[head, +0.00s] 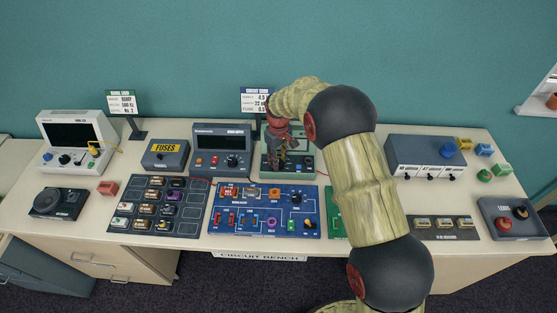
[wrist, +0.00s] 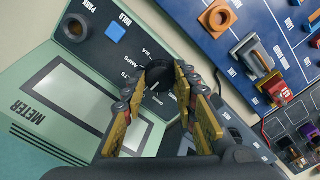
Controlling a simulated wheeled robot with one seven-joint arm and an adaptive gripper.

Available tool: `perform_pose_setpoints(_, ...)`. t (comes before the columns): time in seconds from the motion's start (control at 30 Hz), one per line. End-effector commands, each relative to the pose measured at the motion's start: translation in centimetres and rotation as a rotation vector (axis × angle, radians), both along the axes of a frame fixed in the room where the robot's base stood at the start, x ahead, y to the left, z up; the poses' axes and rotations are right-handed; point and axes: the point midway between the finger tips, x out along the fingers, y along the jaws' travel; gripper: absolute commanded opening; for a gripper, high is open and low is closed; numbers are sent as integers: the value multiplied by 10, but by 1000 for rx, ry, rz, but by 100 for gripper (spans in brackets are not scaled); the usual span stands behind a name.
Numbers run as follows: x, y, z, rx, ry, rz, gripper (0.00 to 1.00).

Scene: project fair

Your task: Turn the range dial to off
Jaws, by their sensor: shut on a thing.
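The range dial (wrist: 158,104) is a dark round knob on the face of the green meter (wrist: 60,104), seen in the wrist view.
The meter also has a blue HOLD button (wrist: 115,33) and a dark corner knob (wrist: 74,28). A blue circuit board (head: 262,229) lies in front of the meter. A grey bench supply (head: 220,148) stands left, and a grey box (head: 423,158) stands right.

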Motion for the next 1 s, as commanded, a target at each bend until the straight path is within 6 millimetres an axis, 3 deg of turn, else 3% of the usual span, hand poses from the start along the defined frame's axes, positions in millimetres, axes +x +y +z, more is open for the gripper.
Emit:
perform_pose_setpoints(0.37,0,1,0,1,-1,-4,3)
perform_pose_setpoints(0.4,0,1,0,1,-1,-4,30)
perform_pose_setpoints(0.7,0,0,0,1,-1,-3,47)
perform_pose_setpoints(1.0,0,0,1,1,-1,-3,48)
